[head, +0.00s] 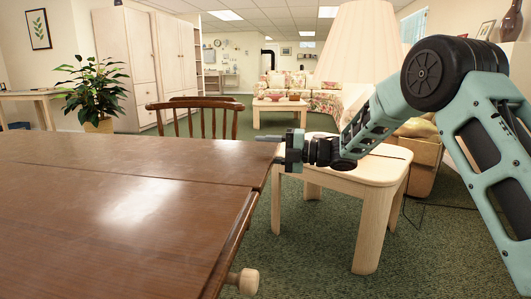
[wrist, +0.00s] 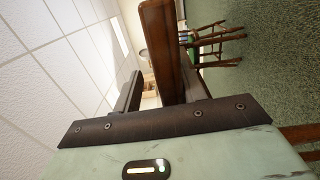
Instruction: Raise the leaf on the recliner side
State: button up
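The brown wooden table (head: 120,215) fills the lower left of the head view, with a seam across its top. A narrow strip, which may be the leaf (head: 236,240), shows along its right edge; how far it hangs is hidden. My gripper (head: 278,150) is at the table's far right corner, pointing left. In the wrist view, which is turned on its side, my gripper's dark fingers (wrist: 160,88) stand apart.
A pale side table (head: 365,165) with a lamp (head: 360,45) stands under my arm. A tan seat, perhaps the recliner (head: 422,165), is partly hidden behind it. A pale knob (head: 247,281) sticks out below the table's right edge. A wooden chair (head: 195,120) stands beyond.

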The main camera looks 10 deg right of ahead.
jog(key=shift+f, duration=0.15)
jog(key=p+v, duration=0.4)
jog(key=v, duration=1.3)
jog(key=shift+d, duration=0.25)
jog(key=shift+s, duration=0.1)
